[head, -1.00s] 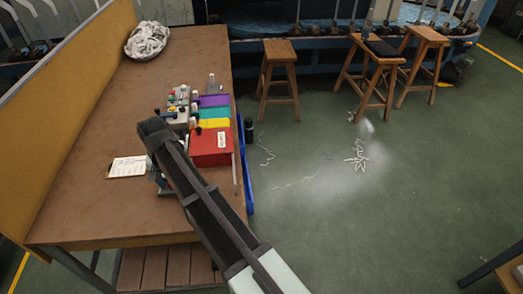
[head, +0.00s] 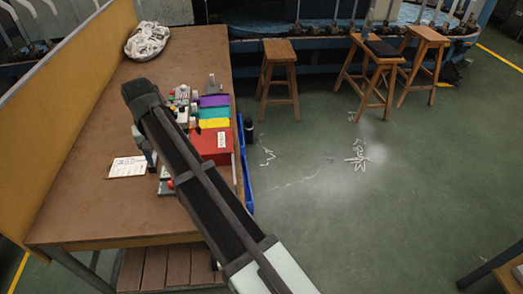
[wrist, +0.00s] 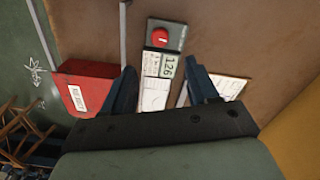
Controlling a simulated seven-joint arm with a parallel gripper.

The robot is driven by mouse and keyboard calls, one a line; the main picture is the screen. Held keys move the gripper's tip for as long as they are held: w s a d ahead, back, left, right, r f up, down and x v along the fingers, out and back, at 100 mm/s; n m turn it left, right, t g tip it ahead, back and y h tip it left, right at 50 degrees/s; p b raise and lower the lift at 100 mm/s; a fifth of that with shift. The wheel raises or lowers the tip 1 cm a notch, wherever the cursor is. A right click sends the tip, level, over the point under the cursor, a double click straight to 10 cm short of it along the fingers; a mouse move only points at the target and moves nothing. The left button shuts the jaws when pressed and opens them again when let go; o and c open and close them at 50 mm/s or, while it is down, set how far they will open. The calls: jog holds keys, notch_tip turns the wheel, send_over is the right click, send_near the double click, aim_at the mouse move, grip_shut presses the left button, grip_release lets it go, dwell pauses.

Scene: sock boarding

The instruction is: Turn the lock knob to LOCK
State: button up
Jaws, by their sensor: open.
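The lock knob (wrist: 160,37) is red with a pale mark. It sits on a small grey-green plate (wrist: 178,35) at the top middle of the wrist view. The knob's lettering is too small to read. Below the plate is a pale panel (wrist: 152,96) with a display that seems to read 126. My gripper (wrist: 160,66) is open and empty, its two dark fingers apart on either side of the panel. The knob lies beyond the fingertips, not between them. In the head view my arm hides most of the device.
A red box (head: 212,144) stands beside the device near the table's right edge, with coloured bins behind it. A clipboard with paper (head: 127,167) lies to the left. The brown table (head: 100,120) is bare around it. A yellow-brown partition (head: 75,70) borders the table's left side.

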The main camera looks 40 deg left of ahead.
jog(key=w+d+r+m+t+y, duration=0.1)
jog(key=w, duration=0.8)
jog(key=w+d+r+m+y, duration=0.1)
jog(key=w+d, duration=0.1)
jog(key=w, duration=0.7)
jog(key=w+d+f+m+h, duration=0.1)
jog(key=w+d+f, duration=0.9)
jog(key=f, duration=0.4)
jog(key=shift+d+m, duration=0.4)
jog(key=shift+d, duration=0.35)
jog(key=shift+w+f, duration=0.1)
jog(key=shift+w, duration=0.05)
